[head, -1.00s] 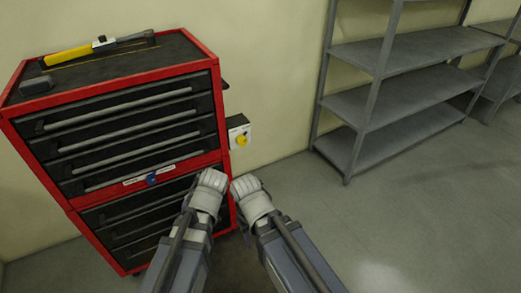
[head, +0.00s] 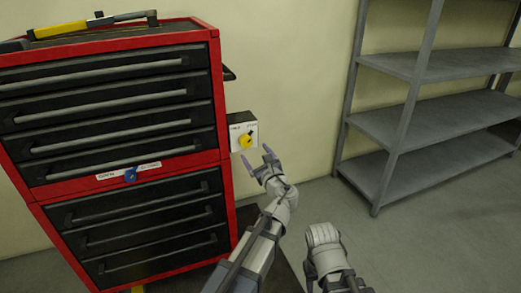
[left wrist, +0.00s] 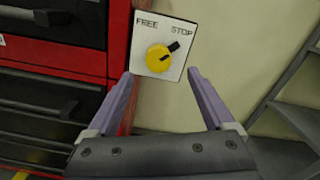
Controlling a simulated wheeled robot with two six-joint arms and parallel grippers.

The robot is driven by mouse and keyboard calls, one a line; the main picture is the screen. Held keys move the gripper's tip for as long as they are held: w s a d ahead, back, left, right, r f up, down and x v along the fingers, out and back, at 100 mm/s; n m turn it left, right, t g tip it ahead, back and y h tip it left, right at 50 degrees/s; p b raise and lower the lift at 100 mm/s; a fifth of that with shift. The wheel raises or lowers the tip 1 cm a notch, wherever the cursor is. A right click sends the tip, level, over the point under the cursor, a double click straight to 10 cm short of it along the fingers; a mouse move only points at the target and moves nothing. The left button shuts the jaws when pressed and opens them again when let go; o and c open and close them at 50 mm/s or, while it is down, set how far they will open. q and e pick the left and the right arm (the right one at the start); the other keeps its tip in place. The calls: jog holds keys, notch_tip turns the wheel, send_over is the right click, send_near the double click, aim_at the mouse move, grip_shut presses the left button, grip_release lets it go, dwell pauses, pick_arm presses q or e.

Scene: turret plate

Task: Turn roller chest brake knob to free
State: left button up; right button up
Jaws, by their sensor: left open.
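The brake knob (head: 245,141) is yellow with a black pointer, on a white plate (head: 233,133) at the right side of the red roller chest (head: 228,190). In the left wrist view the knob (left wrist: 160,57) has its pointer toward STOP at the upper right; FREE is printed at the upper left of the plate (left wrist: 143,37). My left gripper (head: 258,161) is open and empty, just below and in front of the knob. In its wrist view its fingers (left wrist: 162,82) stand apart to either side, below the knob. My right gripper (head: 322,232) is lower right, with its fingers not clearly shown.
A yellow-handled tool (head: 75,28) lies on the chest top. A grey metal shelf (head: 425,125) stands at the right. Floor between chest and shelf is clear.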

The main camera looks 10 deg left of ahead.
aim_at(247, 142)
pick_arm(q)
jog(key=x, duration=0.7)
jog(key=shift+w+a, duration=0.25)
jog(key=shift+c, duration=0.4)
jog(key=c, duration=1.3)
